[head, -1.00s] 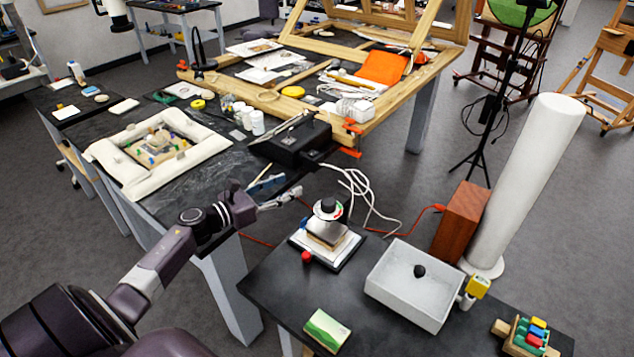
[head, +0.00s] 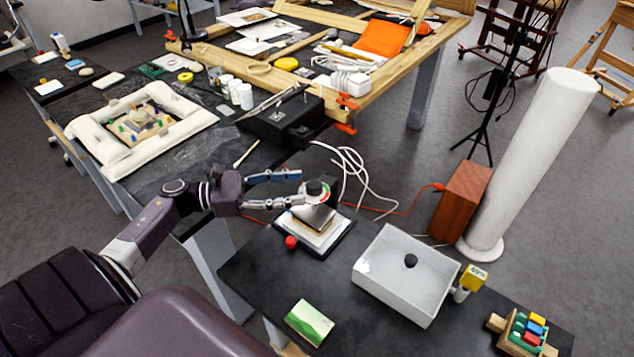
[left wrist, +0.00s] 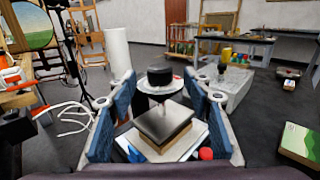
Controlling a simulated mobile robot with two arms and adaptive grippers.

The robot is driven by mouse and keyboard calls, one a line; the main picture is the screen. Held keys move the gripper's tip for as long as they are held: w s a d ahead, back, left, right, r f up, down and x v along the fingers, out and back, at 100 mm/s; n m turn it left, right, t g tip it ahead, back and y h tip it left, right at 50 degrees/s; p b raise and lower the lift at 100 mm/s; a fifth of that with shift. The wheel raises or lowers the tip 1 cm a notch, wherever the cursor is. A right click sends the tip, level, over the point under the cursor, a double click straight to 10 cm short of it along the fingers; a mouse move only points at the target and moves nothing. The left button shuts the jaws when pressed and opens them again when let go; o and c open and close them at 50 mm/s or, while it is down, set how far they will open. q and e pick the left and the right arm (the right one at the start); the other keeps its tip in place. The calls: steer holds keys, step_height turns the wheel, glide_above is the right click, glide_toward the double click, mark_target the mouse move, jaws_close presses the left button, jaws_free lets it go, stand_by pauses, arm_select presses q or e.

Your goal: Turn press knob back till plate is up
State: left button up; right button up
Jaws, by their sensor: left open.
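The small press stands on the black table, with a black knob (head: 314,187) above a round dial with red and green marks. Below them is a grey plate (head: 318,216) on a brown layer and a white base. In the left wrist view the knob (left wrist: 160,76) is upright, and the plate (left wrist: 163,122) lies below it. I cannot tell if a gap lies under the plate. My left gripper (head: 300,189) is open and level, its fingers pointing at the knob from the left. In the wrist view its blue-padded fingers lie either side of the knob, apart from it. My right gripper is out of view.
A red ball-shaped knob (head: 291,242) is at the press's near left corner. A white box (head: 407,275) stands to the right, and a green card (head: 309,322) lies in front. A wooden block (head: 460,202) and white cables (head: 352,170) are behind.

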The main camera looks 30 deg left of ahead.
mark_target(315, 183)
arm_select(q)
steer(key=p+x, duration=0.1)
steer(key=x, duration=0.3)
steer(key=shift+w+d+r+p, duration=0.15)
steer(key=shift+d+r+p, duration=0.05)
steer(key=shift+p, duration=0.1)
steer(key=shift+w+d+f, duration=0.1)
steer(key=shift+w+d, duration=0.25)
steer(key=shift+f, duration=0.15)
steer(key=c, duration=1.2)
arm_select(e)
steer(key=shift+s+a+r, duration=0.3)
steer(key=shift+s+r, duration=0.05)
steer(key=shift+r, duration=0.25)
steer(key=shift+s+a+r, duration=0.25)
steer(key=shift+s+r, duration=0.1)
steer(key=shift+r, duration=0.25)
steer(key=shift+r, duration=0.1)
